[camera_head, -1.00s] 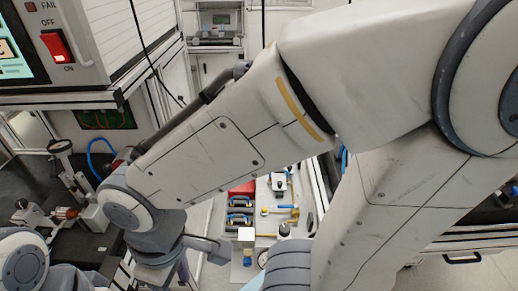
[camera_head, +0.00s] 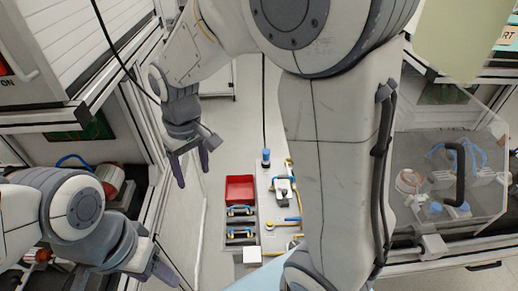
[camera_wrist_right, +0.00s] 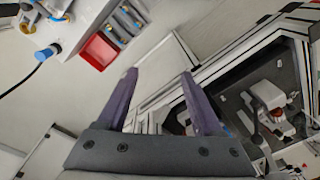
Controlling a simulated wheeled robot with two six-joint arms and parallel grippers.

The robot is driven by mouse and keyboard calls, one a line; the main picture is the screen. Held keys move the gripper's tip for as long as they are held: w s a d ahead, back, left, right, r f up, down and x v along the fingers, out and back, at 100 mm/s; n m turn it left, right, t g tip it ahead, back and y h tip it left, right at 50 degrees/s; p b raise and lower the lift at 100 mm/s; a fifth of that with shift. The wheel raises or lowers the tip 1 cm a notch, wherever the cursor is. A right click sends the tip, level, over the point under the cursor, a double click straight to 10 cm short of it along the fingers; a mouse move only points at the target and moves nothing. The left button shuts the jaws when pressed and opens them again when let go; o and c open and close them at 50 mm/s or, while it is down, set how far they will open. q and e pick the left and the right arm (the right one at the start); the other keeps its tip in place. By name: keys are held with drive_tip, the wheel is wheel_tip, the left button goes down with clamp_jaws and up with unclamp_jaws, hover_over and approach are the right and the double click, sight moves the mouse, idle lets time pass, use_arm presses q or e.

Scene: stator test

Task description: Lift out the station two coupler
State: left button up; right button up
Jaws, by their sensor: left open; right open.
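I cannot tell which part is the station two coupler. On the left bench a red cylindrical part (camera_head: 110,180) sits with a blue hose, partly behind my left arm. A light-coloured fixture with a red-brown part (camera_wrist_right: 268,108) shows on a dark bench in the right wrist view. My right gripper (camera_head: 190,165) is open and empty, pointing down above the aisle floor right of that bench. Its two dark fingers stand apart in the right wrist view (camera_wrist_right: 163,95). My left gripper (camera_head: 160,268) is open, low at the bench's right edge, its grip area partly hidden.
A red bin (camera_head: 240,188) and a narrow table (camera_head: 280,240) with small parts stand ahead; the red bin also shows in the right wrist view (camera_wrist_right: 100,50). At right, a clear cover (camera_head: 425,160) encloses another station. My right arm blocks the centre. Floor between is free.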

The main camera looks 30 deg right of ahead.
drive_tip(key=w+d+f+m, duration=0.2)
drive_tip(key=w+d+f, duration=0.2)
drive_tip(key=d, duration=0.5)
drive_tip(key=w+d+f+m, duration=0.2)
drive_tip(key=w+d+f, duration=0.2)
drive_tip(key=w+d, duration=0.3)
drive_tip(key=w+d+f+m+b, duration=0.1)
drive_tip(key=w+d+f, duration=0.4)
drive_tip(key=d, duration=0.7)
drive_tip(key=shift+w+d+m+h, duration=0.2)
drive_tip(key=shift+m+h, duration=0.1)
drive_tip(key=shift+m, duration=0.1)
hover_over(266, 151)
drive_tip(key=f, duration=0.4)
drive_tip(key=shift+s+f, duration=0.25)
drive_tip(key=shift+f, duration=0.15)
drive_tip(key=f+p, duration=0.2)
drive_tip(key=f, duration=0.4)
drive_tip(key=shift+w+f, duration=0.2)
clamp_jaws()
